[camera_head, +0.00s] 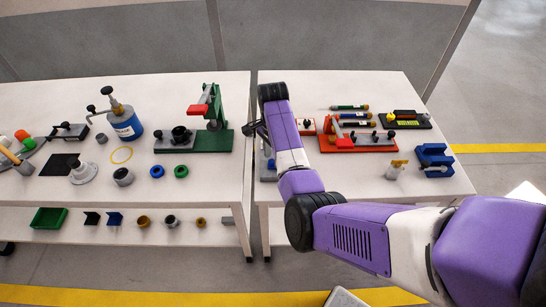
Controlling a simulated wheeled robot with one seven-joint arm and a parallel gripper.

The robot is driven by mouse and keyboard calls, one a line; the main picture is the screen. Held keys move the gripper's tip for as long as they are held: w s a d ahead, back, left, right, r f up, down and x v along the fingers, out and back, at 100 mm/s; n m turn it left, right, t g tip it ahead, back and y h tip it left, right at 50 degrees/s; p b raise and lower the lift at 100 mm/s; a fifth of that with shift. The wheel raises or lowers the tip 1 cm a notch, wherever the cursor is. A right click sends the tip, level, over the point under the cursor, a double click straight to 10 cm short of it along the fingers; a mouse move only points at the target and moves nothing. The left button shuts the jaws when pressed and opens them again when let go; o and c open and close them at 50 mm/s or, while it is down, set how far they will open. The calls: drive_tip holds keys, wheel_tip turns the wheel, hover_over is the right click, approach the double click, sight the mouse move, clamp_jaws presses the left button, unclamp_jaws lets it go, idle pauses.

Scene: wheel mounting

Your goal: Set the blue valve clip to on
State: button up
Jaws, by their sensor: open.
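A blue bracket-shaped piece (434,160) sits at the right end of the right table. It is the largest blue thing there, but I cannot tell for sure that it is the blue valve clip, nor which setting it has. My purple and white arm reaches in from the lower right across the right table. My gripper (255,131) is by the left edge of that table, mostly hidden by my arm. Its dark fingers are open, and I see nothing held. It is well to the left of the blue piece. A grey item (267,170) is partly hidden beneath my arm.
A red fixture (375,142), screwdrivers (350,107), a black tray (405,121) and a yellow-topped part (396,169) are on the right table. A narrow gap separates the tables.

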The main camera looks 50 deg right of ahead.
wheel_tip(320, 180, up, 7)
drive_tip(key=shift+r+b, duration=0.1)
drive_tip(key=shift+b, duration=0.25)
idle(0.5)
